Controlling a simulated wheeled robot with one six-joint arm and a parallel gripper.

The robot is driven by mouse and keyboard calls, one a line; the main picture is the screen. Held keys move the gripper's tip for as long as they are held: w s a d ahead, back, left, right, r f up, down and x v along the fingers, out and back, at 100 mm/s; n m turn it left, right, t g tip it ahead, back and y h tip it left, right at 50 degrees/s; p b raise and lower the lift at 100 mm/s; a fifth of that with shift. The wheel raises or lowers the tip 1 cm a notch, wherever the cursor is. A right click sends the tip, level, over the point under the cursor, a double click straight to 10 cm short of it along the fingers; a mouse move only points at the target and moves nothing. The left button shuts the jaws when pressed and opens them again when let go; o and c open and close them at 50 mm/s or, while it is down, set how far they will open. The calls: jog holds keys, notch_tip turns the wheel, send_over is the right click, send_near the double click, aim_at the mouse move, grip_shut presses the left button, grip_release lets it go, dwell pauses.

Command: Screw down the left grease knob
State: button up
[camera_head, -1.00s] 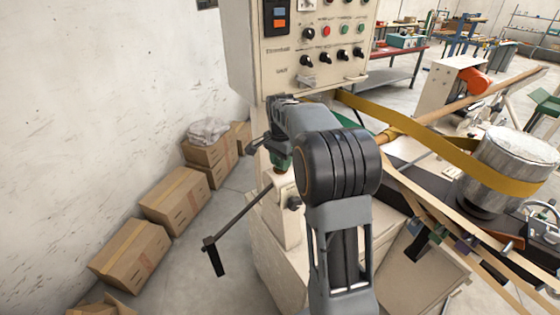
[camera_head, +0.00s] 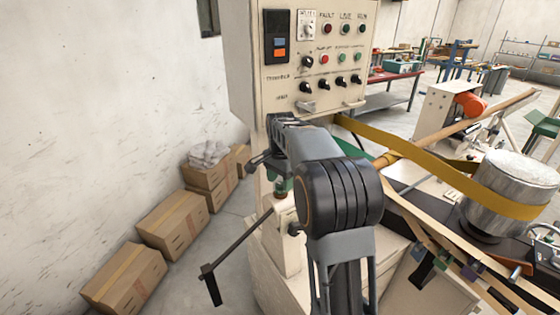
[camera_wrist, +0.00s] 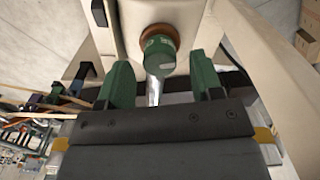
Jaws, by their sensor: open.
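A green grease knob (camera_wrist: 158,54) with a brown collar shows at top centre in the wrist view, against a cream machine housing. My gripper (camera_wrist: 163,66) is open. Its two green fingers stand on either side of the knob in the picture, with gaps to both. I cannot tell how deep the knob sits between them. In the head view the small green and reddish-brown knob (camera_head: 281,189) shows just below the gripper end, and my arm hides most of the gripper. No second grease knob is clearly seen.
A cream control panel (camera_head: 315,60) stands above the arm. A black crank handle (camera_head: 238,246) juts out to the left. Cardboard boxes (camera_head: 172,222) line the wall. A yellow belt (camera_head: 430,160) runs to a metal drum (camera_head: 517,180) on the right.

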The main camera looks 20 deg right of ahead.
notch_tip(320, 180, up, 12)
jog(key=shift+f, duration=0.2)
dwell(0.6)
jog(key=n+t, duration=0.1)
jog(key=n, duration=0.5)
send_over(280, 182)
jog(key=s+a, duration=0.2)
notch_tip(280, 182, down, 7)
jog(key=s+a+f+n+t, duration=0.2)
jog(key=s+a+f+n, duration=0.1)
jog(key=s, duration=0.7)
jog(key=s+a+f+n+t+b, duration=0.1)
jog(key=s+a+n, duration=0.3)
jog(key=s, duration=0.7)
jog(key=shift+s+a+f+t, duration=0.15)
jog(key=shift+a+f+t, duration=0.25)
jog(key=shift+a+f, duration=0.5)
